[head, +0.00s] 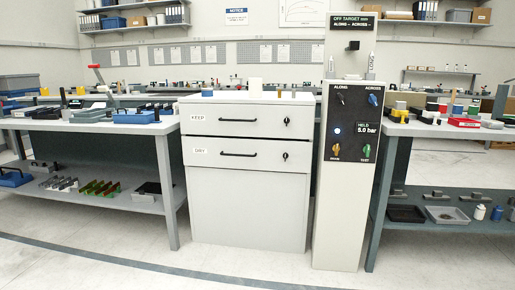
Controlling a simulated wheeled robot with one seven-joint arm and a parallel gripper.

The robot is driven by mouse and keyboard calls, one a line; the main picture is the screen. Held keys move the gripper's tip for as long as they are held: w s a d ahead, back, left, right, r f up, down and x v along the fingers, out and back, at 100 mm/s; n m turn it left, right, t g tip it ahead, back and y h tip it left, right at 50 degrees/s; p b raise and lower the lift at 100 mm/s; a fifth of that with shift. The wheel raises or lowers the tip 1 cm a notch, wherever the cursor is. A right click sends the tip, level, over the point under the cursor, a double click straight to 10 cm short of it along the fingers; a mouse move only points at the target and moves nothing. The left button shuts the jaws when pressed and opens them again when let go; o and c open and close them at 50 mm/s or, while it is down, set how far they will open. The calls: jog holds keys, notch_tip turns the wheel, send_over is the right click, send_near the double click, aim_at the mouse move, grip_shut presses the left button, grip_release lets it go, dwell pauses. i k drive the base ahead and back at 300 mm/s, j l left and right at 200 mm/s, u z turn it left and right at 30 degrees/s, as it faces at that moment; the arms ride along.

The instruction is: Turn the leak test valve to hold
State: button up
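A tall grey test column (337,215) stands right of centre with a dark control panel (352,124) on its front. The panel has a black knob (340,97) under ALONG and a blue knob (373,99) under ACROSS. Low on the panel are a yellow-orange knob (336,150) and a green knob (366,151); their small labels are hard to read. I cannot tell surely which knob is the leak test valve. My gripper is not in view.
A white cabinet (248,205) with drawers marked KEEP and DRY stands left of the column. A left workbench (160,128) and a right workbench (400,130) carry many small items. Open floor (130,262) lies in front, crossed by a dark stripe.

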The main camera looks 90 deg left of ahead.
aim_at(366, 149)
jog(key=u, duration=2.25)
jog(key=i+j+z, duration=0.1)
jog(key=i+z, duration=0.2)
jog(key=z, duration=0.15)
jog(key=i+j+z, duration=0.25)
jog(key=z, duration=0.2)
